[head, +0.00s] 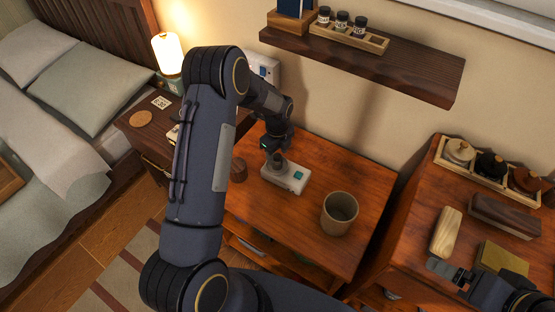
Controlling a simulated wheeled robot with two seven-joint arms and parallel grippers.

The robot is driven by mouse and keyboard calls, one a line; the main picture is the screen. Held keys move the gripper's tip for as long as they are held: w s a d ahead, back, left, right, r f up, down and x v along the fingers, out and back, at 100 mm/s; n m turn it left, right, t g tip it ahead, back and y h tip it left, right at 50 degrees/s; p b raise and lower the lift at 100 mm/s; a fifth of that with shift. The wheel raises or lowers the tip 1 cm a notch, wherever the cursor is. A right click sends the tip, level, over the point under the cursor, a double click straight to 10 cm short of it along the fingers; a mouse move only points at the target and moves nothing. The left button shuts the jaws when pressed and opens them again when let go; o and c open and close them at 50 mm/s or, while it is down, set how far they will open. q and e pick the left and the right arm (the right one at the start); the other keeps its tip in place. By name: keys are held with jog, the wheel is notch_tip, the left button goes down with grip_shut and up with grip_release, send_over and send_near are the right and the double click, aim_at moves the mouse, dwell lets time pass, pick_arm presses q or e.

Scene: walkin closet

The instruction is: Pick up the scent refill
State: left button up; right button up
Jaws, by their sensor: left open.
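A white block with a teal square (298,176) lies on the wooden cabinet top. No label shows, so I cannot tell whether it is the scent refill. My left gripper (277,158) is open and points down at the block's back left end. The fingertips are small and dark here, and I cannot tell whether they touch the block. My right gripper (447,271) is at the lower right, near a light wooden block; its jaws are unclear.
A wall shelf (420,82) with three small bottles juts out above. The right cabinet holds a jar tray (447,172) and several blocks.

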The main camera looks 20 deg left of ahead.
aim_at(277, 156)
pick_arm(q)
jog(key=shift+f, duration=0.1)
jog(key=shift+c, duration=0.2)
jog(key=c, duration=1)
jog(key=shift+r, duration=0.55)
notch_tip(277, 156, up, 2)
jog(key=shift+r+p, duration=0.15)
jog(key=shift+p, duration=0.7)
jog(key=s+r+p, duration=0.1)
jog(key=s+r, duration=0.2)
jog(key=s, duration=0.1)
jog(key=s+r+p, duration=0.2)
jog(key=s+r, duration=0.1)
jog(key=s, duration=0.2)
jog(key=s+a+r+p, duration=0.1)
jog(key=s+r+p, duration=0.1)
jog(key=s, duration=0.3)
jog(key=shift+r, duration=0.8)
